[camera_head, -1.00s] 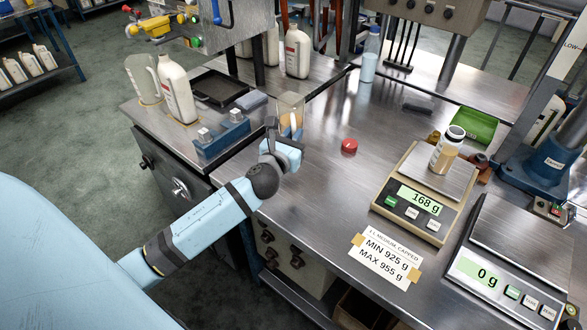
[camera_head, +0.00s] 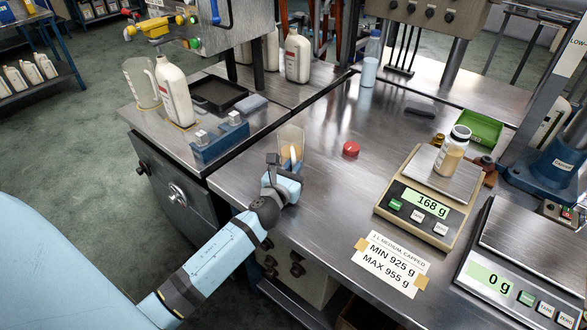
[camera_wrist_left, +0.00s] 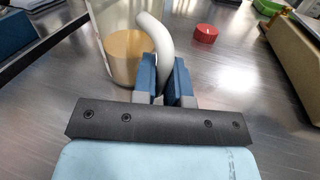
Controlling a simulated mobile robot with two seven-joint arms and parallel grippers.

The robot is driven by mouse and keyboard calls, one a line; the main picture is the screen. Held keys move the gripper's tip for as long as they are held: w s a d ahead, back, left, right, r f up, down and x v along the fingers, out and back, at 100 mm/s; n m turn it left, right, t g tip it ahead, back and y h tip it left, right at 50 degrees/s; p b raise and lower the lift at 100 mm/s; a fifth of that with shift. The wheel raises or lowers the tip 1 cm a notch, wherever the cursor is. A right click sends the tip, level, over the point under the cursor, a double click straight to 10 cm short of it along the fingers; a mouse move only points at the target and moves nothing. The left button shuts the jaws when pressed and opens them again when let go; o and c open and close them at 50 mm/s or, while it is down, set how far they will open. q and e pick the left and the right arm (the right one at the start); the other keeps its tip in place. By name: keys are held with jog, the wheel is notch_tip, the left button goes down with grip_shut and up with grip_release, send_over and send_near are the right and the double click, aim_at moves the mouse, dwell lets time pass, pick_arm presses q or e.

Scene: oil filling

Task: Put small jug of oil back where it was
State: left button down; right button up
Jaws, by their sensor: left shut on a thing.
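The small clear jug (camera_head: 290,141) holds some amber oil and has a pale handle. It is upright at the left side of the metal table, near the table's left edge. My left gripper (camera_head: 284,172) is shut on the jug's handle. In the left wrist view the fingers (camera_wrist_left: 166,78) pinch the curved handle, and the jug (camera_wrist_left: 124,50) shows just left of them with oil in its lower part. I cannot tell whether the jug's base touches the table. My right gripper is not in view.
A red cap (camera_head: 351,148) lies right of the jug. A scale (camera_head: 412,217) reading 168 g carries an open bottle (camera_head: 452,150) with oil. A second scale (camera_head: 497,277) reads 0 g. A blue block fixture (camera_head: 220,137) stands left. The table middle is clear.

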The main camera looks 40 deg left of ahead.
pick_arm(q)
jog(key=shift+f, duration=0.1)
jog(key=c, duration=1.1)
grip_release()
jog(key=shift+c, duration=0.2)
jog(key=shift+s+d, duration=0.1)
jog(key=shift+s, duration=0.25)
jog(key=s, duration=0.3)
jog(key=s+d, duration=0.1)
jog(key=s, duration=0.3)
jog(key=s+d, duration=0.1)
jog(key=s, duration=0.3)
jog(key=shift+s+b, duration=0.1)
jog(key=shift+b, duration=0.25)
